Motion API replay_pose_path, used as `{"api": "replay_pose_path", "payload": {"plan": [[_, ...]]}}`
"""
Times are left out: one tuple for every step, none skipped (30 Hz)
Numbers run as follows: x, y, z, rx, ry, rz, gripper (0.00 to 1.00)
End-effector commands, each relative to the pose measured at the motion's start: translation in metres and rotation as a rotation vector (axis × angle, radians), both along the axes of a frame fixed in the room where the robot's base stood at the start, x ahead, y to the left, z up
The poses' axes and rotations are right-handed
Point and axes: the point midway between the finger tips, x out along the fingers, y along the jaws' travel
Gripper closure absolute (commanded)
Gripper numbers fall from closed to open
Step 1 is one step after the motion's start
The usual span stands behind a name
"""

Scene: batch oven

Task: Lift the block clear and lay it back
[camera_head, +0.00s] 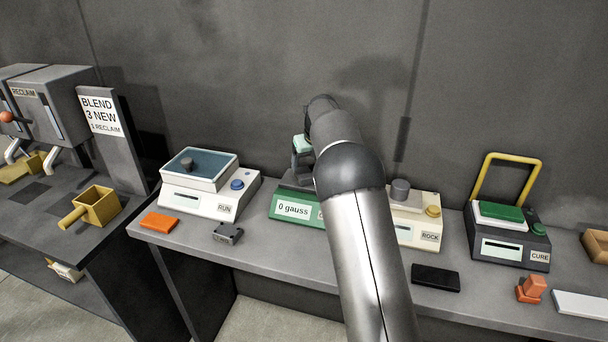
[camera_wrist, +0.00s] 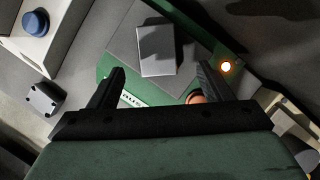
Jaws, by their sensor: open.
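A grey block (camera_wrist: 158,50) lies on the dark top plate of a green instrument (camera_wrist: 108,66) in the wrist view. In the head view the green instrument (camera_head: 310,222) reads "0 gauss", and my arm hides its right part; I cannot make out the block there. My gripper (camera_wrist: 161,72) is open and empty in the wrist view, its two fingers apart with the block showing beyond and between the tips. In the head view my gripper (camera_head: 301,155) is above the instrument, partly hidden by my arm.
A white RUN machine (camera_head: 205,203) stands left of the instrument, with a small dark grey block (camera_head: 228,233) in front. A ROCK machine (camera_head: 418,233) and a black CURE press (camera_head: 508,252) stand to the right. A black slab (camera_head: 435,278) lies near the front edge.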

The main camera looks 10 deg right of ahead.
Motion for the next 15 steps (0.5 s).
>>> {"api": "replay_pose_path", "payload": {"plan": [[0.002, 0.0, -0.003, 0.0, 0.0, 0.0, 0.27], [0.002, 0.0, -0.004, 0.0, -0.001, 0.0, 0.27], [0.003, 0.0, -0.006, 0.0, 0.0, 0.0, 0.27], [0.003, 0.001, -0.007, 0.0, 0.0, 0.0, 0.27], [0.004, 0.001, -0.009, 0.0, 0.001, 0.0, 0.27], [0.006, 0.002, -0.012, 0.0, 0.002, 0.0, 0.27], [0.008, 0.003, -0.015, 0.0, 0.002, 0.0, 0.27], [0.01, 0.004, -0.019, 0.0, 0.002, 0.0, 0.27], [0.013, 0.006, -0.025, 0.0, 0.004, 0.0, 0.27], [0.015, 0.007, -0.028, 0.0, 0.003, 0.0, 0.27], [0.017, 0.008, -0.033, 0.0, 0.002, 0.0, 0.27], [0.019, 0.008, -0.038, 0.0, 0.002, -0.001, 0.27], [0.021, 0.008, -0.042, 0.0, 0.002, -0.001, 0.27], [0.022, 0.008, -0.045, 0.0, 0.002, 0.0, 0.27], [0.023, 0.009, -0.049, 0.0, 0.001, 0.0, 0.27]]}}
